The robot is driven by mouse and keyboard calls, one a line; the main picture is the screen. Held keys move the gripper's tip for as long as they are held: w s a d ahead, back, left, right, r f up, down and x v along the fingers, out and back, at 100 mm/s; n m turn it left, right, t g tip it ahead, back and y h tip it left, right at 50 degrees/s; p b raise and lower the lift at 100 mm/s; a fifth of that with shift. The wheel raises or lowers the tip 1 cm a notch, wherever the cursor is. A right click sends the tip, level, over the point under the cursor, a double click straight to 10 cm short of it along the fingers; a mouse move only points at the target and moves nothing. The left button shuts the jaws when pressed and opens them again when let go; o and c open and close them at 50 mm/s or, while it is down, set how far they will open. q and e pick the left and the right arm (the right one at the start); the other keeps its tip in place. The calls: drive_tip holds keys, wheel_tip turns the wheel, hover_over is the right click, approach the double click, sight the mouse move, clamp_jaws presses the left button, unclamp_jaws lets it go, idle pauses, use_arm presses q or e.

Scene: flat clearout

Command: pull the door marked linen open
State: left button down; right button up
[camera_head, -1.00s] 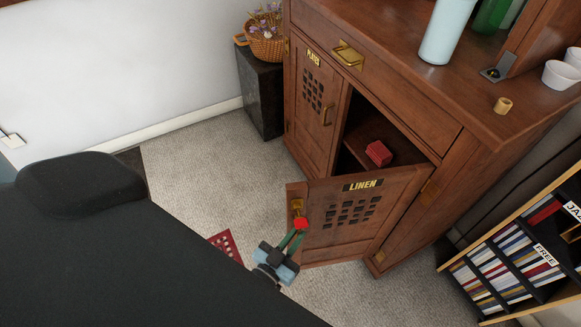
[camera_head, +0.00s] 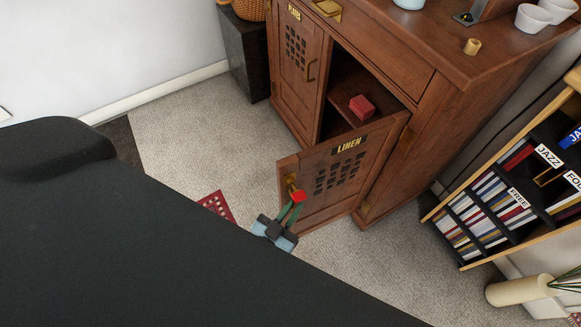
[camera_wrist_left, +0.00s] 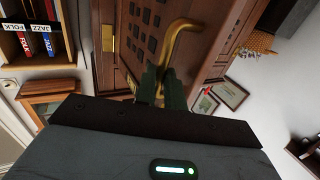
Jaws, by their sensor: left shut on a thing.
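The door marked linen (camera_head: 343,172) is the right-hand door of the brown wooden cabinet. It stands partly open, swung out from its hinges on the right. Its brass handle (camera_head: 292,184) is near the door's free left edge; the handle also shows large in the left wrist view (camera_wrist_left: 186,27). My left gripper (camera_head: 297,199) is at this handle, its green fingers with a red tip shut on it. In the left wrist view the fingers (camera_wrist_left: 161,84) meet at the handle's lower end. My right gripper is not in view.
A red block (camera_head: 362,106) lies on the shelf inside the open compartment. The other door, marked plates (camera_head: 293,75), is closed. A bookcase (camera_head: 500,190) stands to the right. A red perforated thing (camera_head: 216,205) lies on the carpet left of the door.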

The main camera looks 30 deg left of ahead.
use_arm(q)
drive_tip(key=shift+w+d+r, duration=0.35)
drive_tip(key=shift+r, duration=0.05)
drive_tip(key=c, duration=1.8)
unclamp_jaws()
drive_tip(key=o, duration=0.3)
drive_tip(key=shift+w+f, duration=0.15)
drive_tip(key=shift+f, duration=0.05)
drive_tip(key=shift+a, duration=0.1)
drive_tip(key=shift+s, duration=0.25)
drive_tip(key=shift+s+a, duration=0.2)
drive_tip(key=shift+s, duration=1.7)
drive_tip(key=shift+s+a, duration=0.2)
drive_tip(key=shift+s, duration=1.7)
